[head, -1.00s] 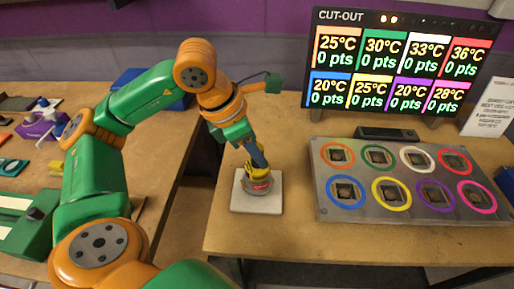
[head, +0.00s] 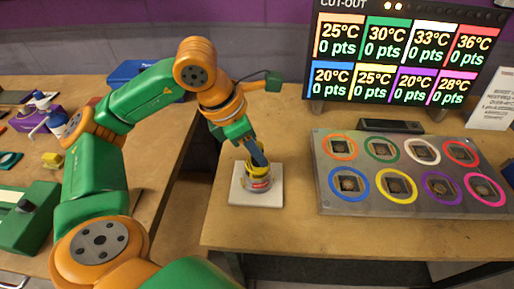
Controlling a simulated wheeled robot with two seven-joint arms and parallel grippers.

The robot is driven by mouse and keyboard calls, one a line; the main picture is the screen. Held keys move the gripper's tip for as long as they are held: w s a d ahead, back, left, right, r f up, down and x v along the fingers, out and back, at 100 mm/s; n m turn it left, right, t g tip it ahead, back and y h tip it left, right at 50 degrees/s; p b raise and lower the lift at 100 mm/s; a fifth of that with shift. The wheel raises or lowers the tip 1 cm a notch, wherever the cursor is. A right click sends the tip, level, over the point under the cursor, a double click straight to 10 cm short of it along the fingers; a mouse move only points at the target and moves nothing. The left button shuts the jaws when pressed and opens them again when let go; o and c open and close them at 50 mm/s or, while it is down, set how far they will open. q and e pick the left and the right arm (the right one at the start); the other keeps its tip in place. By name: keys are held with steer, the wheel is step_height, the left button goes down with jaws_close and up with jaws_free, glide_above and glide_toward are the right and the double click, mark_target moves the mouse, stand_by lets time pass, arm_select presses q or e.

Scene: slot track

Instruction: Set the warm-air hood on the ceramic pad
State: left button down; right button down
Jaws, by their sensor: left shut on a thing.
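The warm-air hood (head: 261,184) is a small round piece with a yellow upper part and a red mark on its side. It is over the white square ceramic pad (head: 240,198), near the left end of the right-hand table. It looks upright and appears to touch the pad. My left gripper (head: 258,164) reaches down from above and is shut on the hood's yellow top. The fingertips are partly hidden by the hood. My right gripper is not in view.
A grey board (head: 330,205) with several coloured rings lies to the right. A scoreboard screen (head: 405,55) stands behind it, with a small dark box (head: 391,126) between. A gap separates this table from the cluttered left table (head: 165,150).

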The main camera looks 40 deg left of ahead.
arm_select(q)
steer(key=c, duration=0.5)
jaws_free()
steer(key=shift+c, duration=0.2)
